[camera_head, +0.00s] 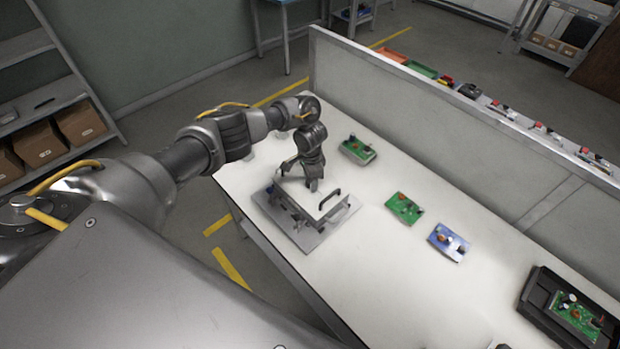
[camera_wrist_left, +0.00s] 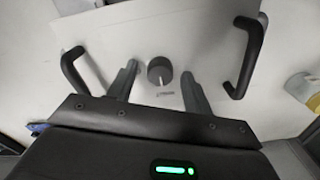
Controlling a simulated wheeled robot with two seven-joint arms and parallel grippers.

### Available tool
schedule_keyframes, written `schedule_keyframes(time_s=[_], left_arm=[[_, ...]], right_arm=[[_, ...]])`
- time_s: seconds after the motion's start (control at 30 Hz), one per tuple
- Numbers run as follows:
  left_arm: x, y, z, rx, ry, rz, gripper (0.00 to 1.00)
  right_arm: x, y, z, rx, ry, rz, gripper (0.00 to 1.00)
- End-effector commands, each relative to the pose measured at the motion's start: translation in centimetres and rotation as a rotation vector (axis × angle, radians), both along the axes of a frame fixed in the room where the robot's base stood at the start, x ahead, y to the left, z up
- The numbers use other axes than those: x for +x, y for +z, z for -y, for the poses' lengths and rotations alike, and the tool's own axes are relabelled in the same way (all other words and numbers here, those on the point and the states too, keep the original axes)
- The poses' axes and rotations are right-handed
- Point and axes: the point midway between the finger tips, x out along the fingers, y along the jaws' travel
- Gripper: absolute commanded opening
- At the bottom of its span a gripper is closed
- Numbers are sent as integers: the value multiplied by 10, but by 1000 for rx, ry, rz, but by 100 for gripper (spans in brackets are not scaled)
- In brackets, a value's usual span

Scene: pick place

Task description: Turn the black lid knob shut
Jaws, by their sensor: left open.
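The black lid knob (camera_wrist_left: 160,70) is a short round cylinder with a pale line on it, on the white lid (camera_wrist_left: 130,35) in the left wrist view. My left gripper (camera_wrist_left: 160,80) is open, with one finger on each side of the knob and a gap on both sides. Two black handles stand on the lid, the left handle (camera_wrist_left: 80,70) and the right handle (camera_wrist_left: 248,55). In the head view my left gripper (camera_head: 299,180) is over the lidded fixture (camera_head: 325,212) on the table, and the knob is hidden there. My right gripper is not in view.
The fixture's grey base plate (camera_head: 300,237) rests on the white table (camera_head: 370,270). Circuit boards lie to the right: a green board (camera_head: 357,150), another green board (camera_head: 404,208) and a blue board (camera_head: 448,242). A black tray (camera_head: 540,318) holds one more. A grey partition (camera_head: 440,120) runs along the back.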

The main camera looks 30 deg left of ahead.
Motion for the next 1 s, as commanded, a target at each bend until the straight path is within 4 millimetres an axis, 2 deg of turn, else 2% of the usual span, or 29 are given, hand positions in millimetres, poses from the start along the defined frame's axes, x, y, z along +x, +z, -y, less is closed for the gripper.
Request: schedule_keyframes(time_s=[0.17,0.33,0.4,0.5,0.7,1.0], left_arm=[[2,20,0,-3,-2,3,51],[2,55,-1,0,-3,5,51],[2,75,-1,2,-2,5,51],[1,90,-1,2,-2,3,51],[1,105,-1,1,0,1,51],[0,107,-1,1,1,-1,51]], right_arm=[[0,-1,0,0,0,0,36],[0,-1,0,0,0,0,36],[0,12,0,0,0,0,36],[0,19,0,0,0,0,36],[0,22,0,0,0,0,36],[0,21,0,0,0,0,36]])
